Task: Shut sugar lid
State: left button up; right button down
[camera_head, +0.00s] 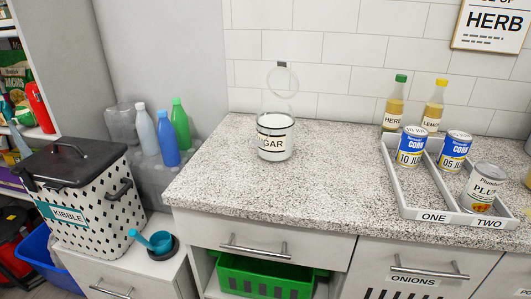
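The sugar jar (275,139) is a clear container with white contents and a label reading "SUGAR", partly cut off at its left side. Neither of my grippers shows in the head view.
A grey tray (408,207) marked ONE and TWO holds several cans at the right. Two bottles (395,103) stand behind it. A kibble bin (85,205) and several bottles (166,138) stand at the left. The counter around the jar is clear.

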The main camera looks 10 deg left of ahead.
aim_at(282, 65)
jog(key=k+j+u, duration=0.2)
jog(key=u, duration=0.2)
jog(key=k+j+u, duration=0.15)
jog(key=j+u, duration=0.2)
jog(key=k+j+u, duration=0.1)
jog(key=j+u, duration=0.3)
